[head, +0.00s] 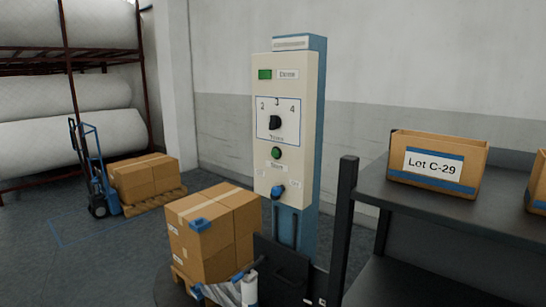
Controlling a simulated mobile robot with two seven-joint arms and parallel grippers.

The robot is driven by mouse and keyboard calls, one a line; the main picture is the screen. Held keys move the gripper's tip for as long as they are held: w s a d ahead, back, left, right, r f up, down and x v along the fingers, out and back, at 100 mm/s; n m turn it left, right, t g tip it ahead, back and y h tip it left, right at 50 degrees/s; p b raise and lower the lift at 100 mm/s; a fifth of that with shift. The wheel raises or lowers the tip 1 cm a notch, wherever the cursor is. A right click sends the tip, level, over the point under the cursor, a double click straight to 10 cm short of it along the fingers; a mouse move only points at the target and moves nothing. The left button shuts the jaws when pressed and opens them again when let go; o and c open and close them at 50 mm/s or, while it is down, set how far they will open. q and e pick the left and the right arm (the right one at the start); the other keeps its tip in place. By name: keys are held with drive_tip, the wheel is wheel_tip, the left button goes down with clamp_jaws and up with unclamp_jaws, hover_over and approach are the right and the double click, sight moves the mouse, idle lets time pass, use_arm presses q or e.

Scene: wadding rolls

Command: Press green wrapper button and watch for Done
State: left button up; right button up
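The wrapper's control panel (286,215) is a cream face on a blue column in the middle of the head view. The round green button (277,153) sits below the dial, with a small label under it. A black dial (275,122) is marked 2, 3, 4. A blue knob (278,191) sits at the bottom. Nothing touches the green button. I cannot make out either of my grippers in this view.
Stacked cartons (205,250) stand in front of the column, with a blue item (199,224) on them. A dark shelf (440,205) with a Lot C-29 box (437,165) is at right. A blue hand truck (92,170) and a rack of white rolls (70,95) stand left.

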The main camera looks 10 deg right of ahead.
clamp_jaws()
idle(1.7)
